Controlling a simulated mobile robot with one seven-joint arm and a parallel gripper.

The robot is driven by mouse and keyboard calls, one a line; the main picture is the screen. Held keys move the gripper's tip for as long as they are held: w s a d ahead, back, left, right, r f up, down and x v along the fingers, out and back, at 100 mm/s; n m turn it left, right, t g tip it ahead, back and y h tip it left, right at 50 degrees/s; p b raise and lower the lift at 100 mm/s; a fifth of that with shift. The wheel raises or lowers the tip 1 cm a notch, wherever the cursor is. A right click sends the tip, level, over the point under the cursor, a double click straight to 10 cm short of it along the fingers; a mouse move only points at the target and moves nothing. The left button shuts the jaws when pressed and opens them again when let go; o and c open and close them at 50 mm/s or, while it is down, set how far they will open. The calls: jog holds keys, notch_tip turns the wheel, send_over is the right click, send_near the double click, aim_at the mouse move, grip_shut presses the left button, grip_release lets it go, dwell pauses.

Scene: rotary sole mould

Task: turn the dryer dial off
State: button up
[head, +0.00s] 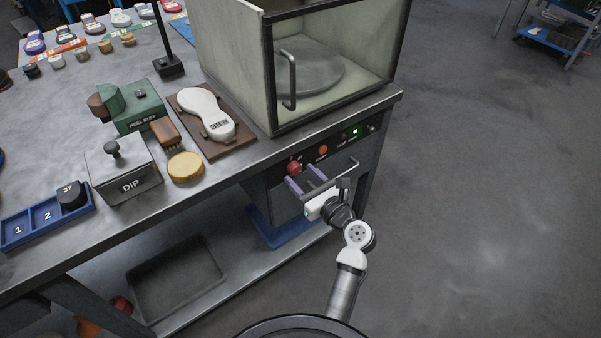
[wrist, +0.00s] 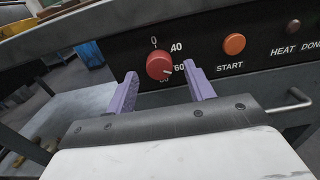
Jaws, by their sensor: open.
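The red dryer dial (wrist: 159,66) is on the black panel in the wrist view, with marks 0, 40 and 60 around it. Its white pointer line is aimed to the lower right, near the 60. In the head view the dial (head: 294,168) is on the front panel under the dryer box. My gripper (wrist: 163,82) is open, with its two purple fingers either side of the dial's lower part in the picture. I cannot tell whether either finger touches it. In the head view my gripper (head: 303,178) is just in front of the panel.
An orange START button (wrist: 234,44) and a HEAT lamp (wrist: 293,27) sit right of the dial. A green lamp (head: 355,131) is lit. A metal handle (head: 347,168) sticks out below. The glass-fronted dryer box (head: 270,118) stands above. Floor at right is clear.

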jog(key=shift+w+a, duration=0.4)
jog(key=shift+w, duration=0.15)
jog(key=c, duration=1)
jog(key=shift+o, duration=0.2)
